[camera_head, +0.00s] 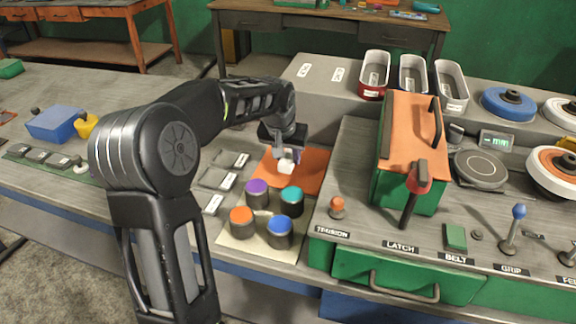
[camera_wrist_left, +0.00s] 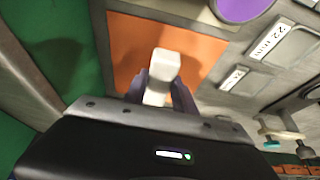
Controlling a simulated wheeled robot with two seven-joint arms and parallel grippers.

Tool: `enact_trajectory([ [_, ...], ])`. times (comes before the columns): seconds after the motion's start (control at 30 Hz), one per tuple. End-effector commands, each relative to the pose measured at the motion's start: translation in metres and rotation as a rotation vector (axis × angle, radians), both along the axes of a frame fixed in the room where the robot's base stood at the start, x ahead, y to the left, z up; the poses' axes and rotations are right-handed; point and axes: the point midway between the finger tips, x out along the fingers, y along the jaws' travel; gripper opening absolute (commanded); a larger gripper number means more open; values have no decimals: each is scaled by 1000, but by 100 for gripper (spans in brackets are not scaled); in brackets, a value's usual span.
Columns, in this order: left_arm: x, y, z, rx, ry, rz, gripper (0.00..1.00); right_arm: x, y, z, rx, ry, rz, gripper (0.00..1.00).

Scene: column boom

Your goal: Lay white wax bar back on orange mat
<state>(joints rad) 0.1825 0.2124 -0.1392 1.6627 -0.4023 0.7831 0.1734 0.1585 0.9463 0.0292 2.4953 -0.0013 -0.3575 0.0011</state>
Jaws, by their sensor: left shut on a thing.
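The white wax bar (camera_head: 286,166) is between the fingers of my left gripper (camera_head: 291,155), over the orange mat (camera_head: 312,171). In the left wrist view the white bar (camera_wrist_left: 160,70) sticks out between the two fingers of my left gripper (camera_wrist_left: 159,88), which are shut on it. The orange mat (camera_wrist_left: 205,48) lies behind the bar in that view. I cannot tell whether the bar touches the mat or is held just above it. My right gripper is in neither view.
Several jars with coloured lids, one purple (camera_head: 257,193), stand on a pale mat (camera_head: 238,243) in front of the orange mat. Labelled recesses (camera_head: 222,179) lie left.

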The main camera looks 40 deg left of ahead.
Motion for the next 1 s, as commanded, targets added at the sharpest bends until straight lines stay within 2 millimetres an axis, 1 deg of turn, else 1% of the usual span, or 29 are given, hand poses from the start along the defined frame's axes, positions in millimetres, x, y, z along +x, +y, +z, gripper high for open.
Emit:
enact_trajectory([
  [0.07, 0, 0, -5, -1, 2, 0, 0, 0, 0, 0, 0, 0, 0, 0],
  [0.2, -1, 0, -24, -1, 4, 0, 0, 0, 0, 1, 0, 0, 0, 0],
  [0.3, 0, 0, -35, -1, 2, 0, 0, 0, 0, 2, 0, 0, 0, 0],
  [0.57, 0, 0, -37, -1, 0, 0, 0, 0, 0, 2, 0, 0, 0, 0],
  [0.7, 0, 0, -41, -1, 0, 0, 0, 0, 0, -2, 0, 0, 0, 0],
  [0.73, 0, 0, -40, 0, 1, 0, 34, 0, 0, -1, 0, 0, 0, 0],
  [0.9, 0, 0, -40, 0, 1, 0, 48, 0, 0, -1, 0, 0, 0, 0],
  [1.0, 0, 0, -40, 0, 1, 0, 54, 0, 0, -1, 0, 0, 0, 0],
])
